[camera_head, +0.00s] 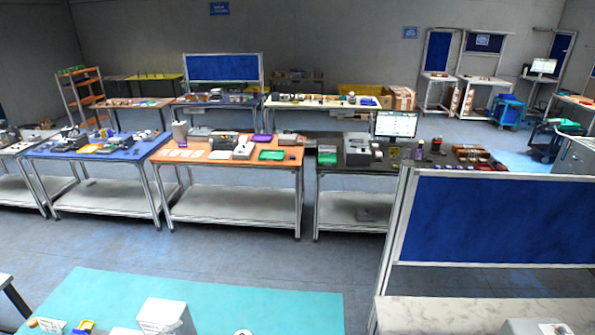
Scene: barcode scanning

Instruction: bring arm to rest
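Neither of my grippers and no clear part of either arm shows in the head view. A teal table top (255,300) fills the bottom of the view, cut off by the lower edge. On it stand a white box-shaped object (167,315) and a small yellow and blue item (83,327). A white card-like item (47,325) lies at its left end. A small white thing at the bottom edge is too cut off to identify. No barcode scanner can be made out.
A pale marbled table (440,312) stands at bottom right, behind it a blue partition panel (500,220). Farther back are a blue-topped bench (95,148), an orange-topped bench (225,160) and a dark bench with a monitor (396,125). Grey floor (190,252) lies open between.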

